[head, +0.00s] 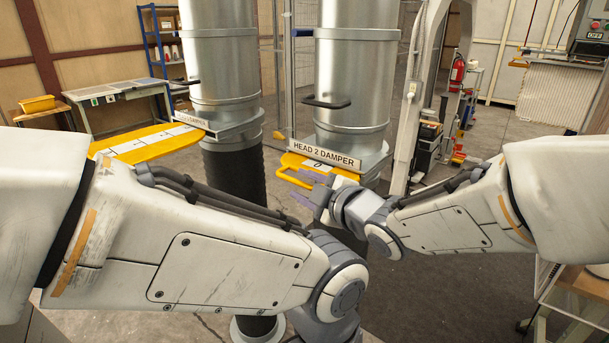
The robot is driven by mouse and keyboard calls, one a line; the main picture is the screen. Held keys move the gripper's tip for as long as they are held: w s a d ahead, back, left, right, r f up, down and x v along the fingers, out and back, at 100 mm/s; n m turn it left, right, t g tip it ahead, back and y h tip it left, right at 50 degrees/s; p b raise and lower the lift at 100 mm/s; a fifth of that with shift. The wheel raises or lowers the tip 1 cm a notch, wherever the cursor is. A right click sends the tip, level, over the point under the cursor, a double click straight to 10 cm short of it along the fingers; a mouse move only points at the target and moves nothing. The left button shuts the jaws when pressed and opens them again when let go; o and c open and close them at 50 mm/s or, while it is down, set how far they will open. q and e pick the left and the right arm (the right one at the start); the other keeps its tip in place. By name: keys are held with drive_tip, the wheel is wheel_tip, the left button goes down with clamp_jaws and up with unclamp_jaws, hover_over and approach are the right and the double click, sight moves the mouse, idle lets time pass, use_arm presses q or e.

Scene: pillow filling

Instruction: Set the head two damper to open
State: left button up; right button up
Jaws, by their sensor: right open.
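The head 2 damper is on the right metal duct (355,85), marked by a "HEAD 2 DAMPER" label (325,155). Its yellow slide plate (300,162) sticks out only a short way below the label, with a yellow loop handle (290,181) at its front left. My right gripper (310,188) is open at the handle and plate edge. The fingers overlap the handle in the picture; I cannot tell whether they touch it. My left arm crosses the foreground, and its gripper is out of view.
The left duct (222,55) has its own damper, with a long yellow plate (140,146) sticking out to the left. A black hose (235,175) hangs below that duct. A workbench (115,100), a fire extinguisher (457,73) and a pale frame post (412,100) stand farther back.

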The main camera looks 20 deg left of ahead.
sight(298, 183)
drive_tip(key=shift+p+x, duration=0.45)
drive_tip(key=shift+x, duration=1.65)
clamp_jaws()
